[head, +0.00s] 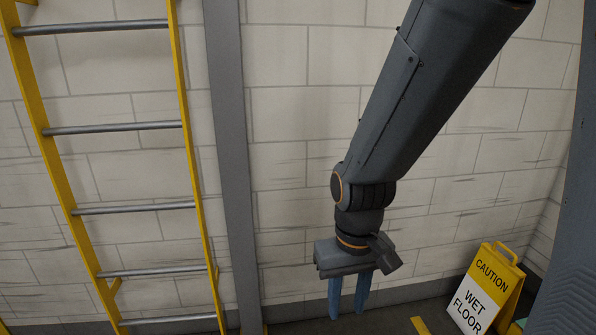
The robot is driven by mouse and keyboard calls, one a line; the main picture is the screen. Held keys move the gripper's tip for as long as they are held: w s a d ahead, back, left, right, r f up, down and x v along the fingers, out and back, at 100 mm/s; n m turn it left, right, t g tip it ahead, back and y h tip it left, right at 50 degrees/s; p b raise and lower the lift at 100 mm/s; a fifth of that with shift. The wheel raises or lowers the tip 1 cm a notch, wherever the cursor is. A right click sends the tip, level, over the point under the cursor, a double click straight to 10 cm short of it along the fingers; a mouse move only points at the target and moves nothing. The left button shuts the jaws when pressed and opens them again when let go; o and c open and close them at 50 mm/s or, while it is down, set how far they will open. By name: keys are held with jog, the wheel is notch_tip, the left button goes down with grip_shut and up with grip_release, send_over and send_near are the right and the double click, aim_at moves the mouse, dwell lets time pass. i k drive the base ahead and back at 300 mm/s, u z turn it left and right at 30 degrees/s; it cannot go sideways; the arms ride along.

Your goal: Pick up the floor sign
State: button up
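The floor sign (482,292) stands upright on the floor at the lower right of the head view. It is yellow with a white panel reading "CAUTION WET FLOOR" and has a handle loop at its top. My gripper (347,312) points down, to the left of the sign and clear of it in the picture. Its two blue fingers show a narrow gap between them, with nothing seen held. The bottom of the sign is near the lower edge of the view.
A yellow ladder (118,130) with grey rungs is fixed at the left wall. A grey vertical post (232,150) stands beside it. A white block wall (300,100) runs behind. A dark grey panel (572,220) rises at the right, close to the sign. Yellow floor marking (420,326) lies left of the sign.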

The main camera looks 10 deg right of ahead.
aim_at(488, 294)
jog(key=z, duration=0.25)
jog(key=i, duration=1.4)
jog(key=z, duration=1.6)
jog(key=i, duration=0.9)
jog(key=z, duration=1.05)
jog(key=i, duration=0.3)
jog(key=z, duration=0.15)
